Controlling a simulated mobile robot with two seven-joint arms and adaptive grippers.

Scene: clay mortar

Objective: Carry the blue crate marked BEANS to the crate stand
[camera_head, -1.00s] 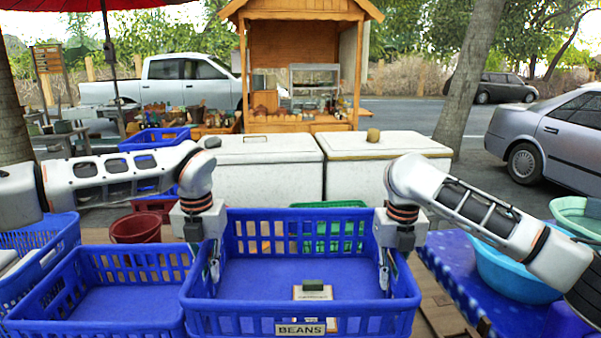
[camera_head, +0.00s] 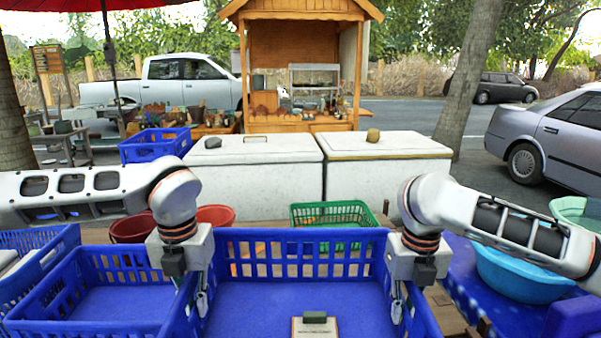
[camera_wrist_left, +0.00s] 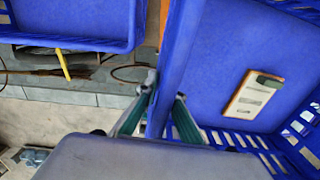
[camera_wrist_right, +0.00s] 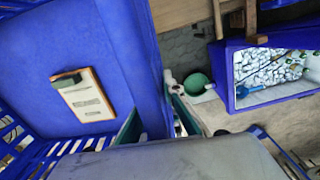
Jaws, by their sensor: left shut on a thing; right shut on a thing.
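The large blue crate (camera_head: 270,305) fills the bottom middle of the head view, open side up. Its front wall and any label are cut off by the lower edge. A clipboard with a pale sheet and dark clip (camera_head: 314,326) lies inside. My left gripper (camera_head: 201,300) is shut on the crate's left wall; that wall stands between its fingers in the left wrist view (camera_wrist_left: 165,95). My right gripper (camera_head: 396,300) is shut on the right wall, also seen in the right wrist view (camera_wrist_right: 152,105). I cannot pick out the crate stand.
Another blue crate (camera_head: 115,305) sits close at left. Behind are a green crate (camera_head: 357,213) and red tubs (camera_head: 215,214). White chests (camera_head: 258,180) stand farther back. At right, a blue-covered table (camera_head: 462,275) bears a light-blue basin (camera_head: 520,278).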

